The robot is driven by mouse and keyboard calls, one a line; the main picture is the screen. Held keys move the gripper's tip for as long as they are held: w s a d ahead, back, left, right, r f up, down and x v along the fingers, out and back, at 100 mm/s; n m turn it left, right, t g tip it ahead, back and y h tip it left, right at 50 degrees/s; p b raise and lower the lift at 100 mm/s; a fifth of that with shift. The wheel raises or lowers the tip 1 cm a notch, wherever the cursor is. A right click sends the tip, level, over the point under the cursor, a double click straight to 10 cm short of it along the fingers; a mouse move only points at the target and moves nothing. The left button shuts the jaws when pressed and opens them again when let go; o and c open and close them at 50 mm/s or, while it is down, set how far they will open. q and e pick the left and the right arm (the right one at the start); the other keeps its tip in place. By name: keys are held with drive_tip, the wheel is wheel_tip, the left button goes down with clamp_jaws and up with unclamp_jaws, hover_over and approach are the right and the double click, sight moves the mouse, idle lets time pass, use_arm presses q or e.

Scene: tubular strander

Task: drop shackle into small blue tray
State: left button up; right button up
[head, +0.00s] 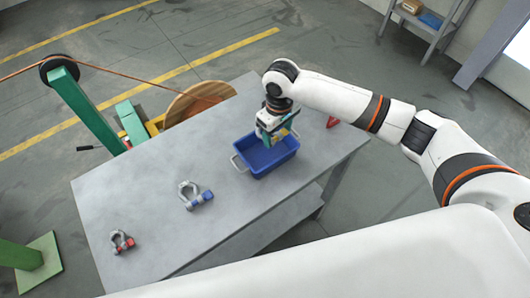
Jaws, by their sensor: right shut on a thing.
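The small blue tray (266,160) stands on the grey table, with a light handle at its left end. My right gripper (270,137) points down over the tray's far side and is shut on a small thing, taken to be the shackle. Its shape is mostly hidden by the fingers and too small to make out. I cannot tell whether it touches the tray. A smaller shackle with red ends (122,242) lies near the table's left front corner. My left gripper is not in view.
The grey table (150,190) is clear between the shackles and the tray. A red thing (332,122) is at the table's right, partly behind my arm. A green frame with a copper strand (88,110) and a wooden reel (195,103) stand beyond the table.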

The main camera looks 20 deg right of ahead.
drive_tip(key=shift+r, duration=0.1)
drive_tip(key=o, duration=1.3)
wheel_tip(320, 180, up, 12)
drive_tip(key=b, duration=0.2)
drive_tip(key=shift+b, duration=0.35)
